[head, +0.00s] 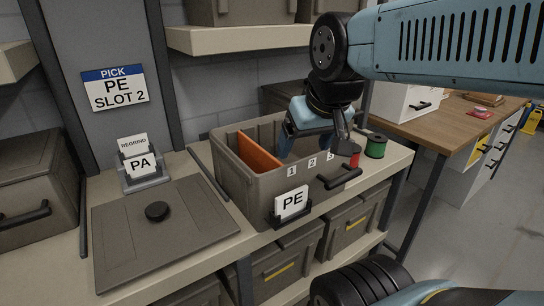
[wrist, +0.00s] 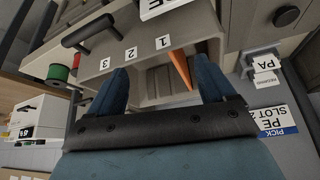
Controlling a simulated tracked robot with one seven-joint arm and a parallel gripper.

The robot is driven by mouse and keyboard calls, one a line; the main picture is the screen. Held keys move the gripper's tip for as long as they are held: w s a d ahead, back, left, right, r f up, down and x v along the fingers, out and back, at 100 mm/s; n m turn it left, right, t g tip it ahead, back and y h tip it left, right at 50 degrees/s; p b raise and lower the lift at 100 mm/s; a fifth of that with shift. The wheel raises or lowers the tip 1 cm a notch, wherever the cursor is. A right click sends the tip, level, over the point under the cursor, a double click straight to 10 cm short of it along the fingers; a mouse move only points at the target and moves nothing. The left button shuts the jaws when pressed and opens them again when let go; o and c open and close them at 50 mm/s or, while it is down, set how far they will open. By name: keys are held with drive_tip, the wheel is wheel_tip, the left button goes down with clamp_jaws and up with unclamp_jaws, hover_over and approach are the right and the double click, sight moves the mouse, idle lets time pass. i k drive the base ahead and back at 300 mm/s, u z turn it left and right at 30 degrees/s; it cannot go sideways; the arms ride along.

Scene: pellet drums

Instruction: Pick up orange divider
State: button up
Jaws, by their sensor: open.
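The orange divider (head: 258,152) stands upright in the grey PE bin (head: 235,180), nearest the label 1 among the labels 1, 2 and 3 on the bin's wall. In the wrist view the divider (wrist: 179,66) shows between the blue fingers, closer to the right one. My gripper (head: 289,142) is open and empty, reaching down over the bin to the right of the divider. In the wrist view my gripper (wrist: 163,72) has its fingers spread over the bin. I cannot tell whether a finger touches the divider; part of the bin's inside is hidden.
A grey lid (head: 160,230) with a black knob lies left of the bin. A PA card holder (head: 142,170) stands behind it. A green spool (head: 375,146) and a red one (head: 352,158) sit right of the bin. A sign (head: 115,87) reads PICK PE SLOT 2. A shelf (head: 240,38) hangs above.

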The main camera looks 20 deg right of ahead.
sight(260, 161)
drive_tip(key=u, duration=1.2)
drive_tip(key=k, duration=0.9)
drive_tip(key=z, duration=0.7)
drive_tip(key=i, duration=1)
drive_tip(key=z, duration=0.05)
